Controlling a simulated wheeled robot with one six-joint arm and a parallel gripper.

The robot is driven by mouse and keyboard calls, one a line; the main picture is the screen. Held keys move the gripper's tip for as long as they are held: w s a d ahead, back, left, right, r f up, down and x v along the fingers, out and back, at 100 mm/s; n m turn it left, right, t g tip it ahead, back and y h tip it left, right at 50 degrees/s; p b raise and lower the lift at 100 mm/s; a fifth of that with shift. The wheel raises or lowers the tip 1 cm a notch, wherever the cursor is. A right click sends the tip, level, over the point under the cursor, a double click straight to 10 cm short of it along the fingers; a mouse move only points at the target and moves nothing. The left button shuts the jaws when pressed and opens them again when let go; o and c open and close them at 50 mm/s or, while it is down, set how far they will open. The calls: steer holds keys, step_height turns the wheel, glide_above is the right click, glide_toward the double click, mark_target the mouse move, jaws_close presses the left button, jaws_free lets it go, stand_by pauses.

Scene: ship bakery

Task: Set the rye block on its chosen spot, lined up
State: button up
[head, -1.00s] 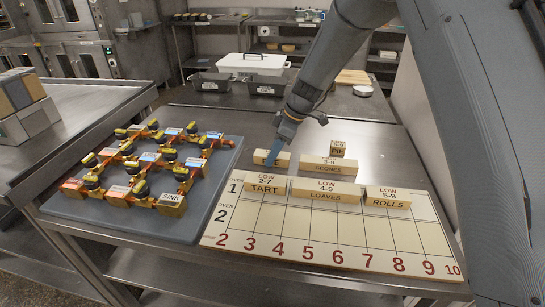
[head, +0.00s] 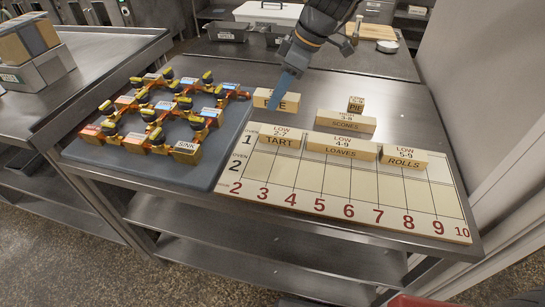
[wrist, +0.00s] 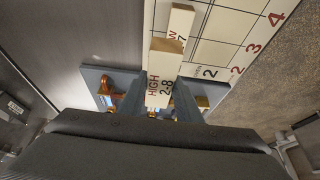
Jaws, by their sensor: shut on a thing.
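The rye block (head: 277,101) is a pale wooden block with dark lettering, partly covered by my gripper's finger in the head view. My gripper (head: 280,93) is shut on it, behind the tart block (head: 280,136). The wrist view shows the held block (wrist: 160,85) between my fingers, with "HIGH 2-8" readable. Whether its underside touches the table is hard to tell. The white grid board (head: 330,185) has rows 1 and 2 and columns numbered 2 to 10. The tart, loaves (head: 341,149) and rolls (head: 403,158) blocks sit along its row 1.
The scones block (head: 346,122) and small pie block (head: 356,104) stand on the steel table behind the board. A blue-grey slab (head: 215,172) with orange pipework and a sink block is at left. The board's row 2 is clear.

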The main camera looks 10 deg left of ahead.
steer(key=s+d+p, duration=0.2)
steer(key=s, duration=1)
steer(key=f, duration=0.5)
steer(key=shift+s+a, duration=0.15)
steer(key=shift+s, duration=0.05)
steer(key=shift+f, duration=2.35)
steer(key=shift+f, duration=0.15)
steer(key=o, duration=1.1)
steer(key=shift+r+p, duration=0.25)
steer(key=shift+p, duration=0.1)
steer(key=b+v, duration=0.1)
steer(key=v, duration=1)
steer(key=shift+r+b, duration=0.4)
